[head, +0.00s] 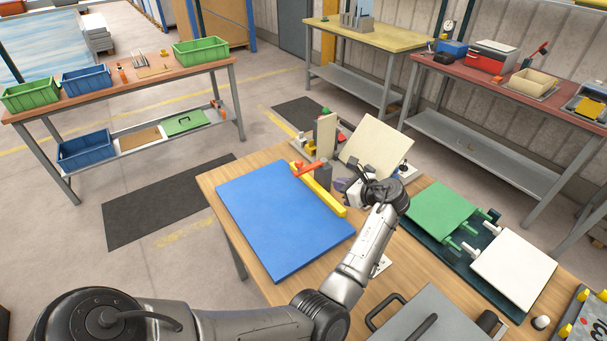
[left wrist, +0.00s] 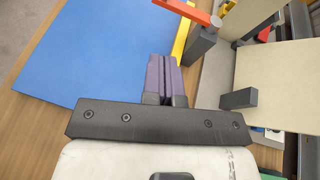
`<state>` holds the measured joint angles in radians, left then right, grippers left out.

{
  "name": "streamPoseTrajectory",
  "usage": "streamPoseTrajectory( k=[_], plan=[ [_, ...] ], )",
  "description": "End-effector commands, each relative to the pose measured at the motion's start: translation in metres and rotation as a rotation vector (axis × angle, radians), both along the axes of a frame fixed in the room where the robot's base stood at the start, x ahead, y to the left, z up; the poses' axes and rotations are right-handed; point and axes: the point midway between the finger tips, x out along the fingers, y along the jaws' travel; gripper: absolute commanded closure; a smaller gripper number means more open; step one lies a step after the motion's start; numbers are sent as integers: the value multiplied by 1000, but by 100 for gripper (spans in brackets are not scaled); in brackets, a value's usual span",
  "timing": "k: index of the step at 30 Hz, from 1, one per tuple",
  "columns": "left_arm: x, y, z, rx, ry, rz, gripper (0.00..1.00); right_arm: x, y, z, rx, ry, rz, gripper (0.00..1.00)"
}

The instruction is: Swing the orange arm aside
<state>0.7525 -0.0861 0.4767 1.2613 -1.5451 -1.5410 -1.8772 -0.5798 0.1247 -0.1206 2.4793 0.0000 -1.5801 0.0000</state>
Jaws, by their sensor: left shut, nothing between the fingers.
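The orange arm (head: 308,169) is a short flat bar on top of a dark grey post (head: 323,177). It reaches out over the yellow bar (head: 325,195) at the edge of the blue panel (head: 282,215). The orange arm also shows at the top of the left wrist view (left wrist: 188,11), partly cut off by the frame. My left gripper (head: 341,185) is shut and empty, to the right of the post in the head view. Its purple fingers (left wrist: 164,75) are together and apart from the orange arm. My right gripper is not in view.
A cream panel (head: 375,146) leans behind my left gripper, beside an upright beige block (head: 326,135). Green (head: 440,210) and white (head: 513,268) panels lie to the right. A grey plate with handles (head: 425,315) lies at the front. The blue panel's top is clear.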

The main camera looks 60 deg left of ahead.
Motion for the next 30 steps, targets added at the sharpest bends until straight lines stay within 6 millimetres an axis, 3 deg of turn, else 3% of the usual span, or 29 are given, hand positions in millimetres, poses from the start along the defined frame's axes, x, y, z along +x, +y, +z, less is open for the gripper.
streamPoseTrajectory(
  k=[4,20,25,30],
  plan=[
    [7,-1,0,-2,54,-12,100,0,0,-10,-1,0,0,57],
    [8,2,1,-1,69,-13,100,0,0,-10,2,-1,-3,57],
    [2,19,-6,-2,69,-12,100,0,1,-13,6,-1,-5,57],
    [-6,48,-18,-1,71,-13,100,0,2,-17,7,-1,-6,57]
  ],
)
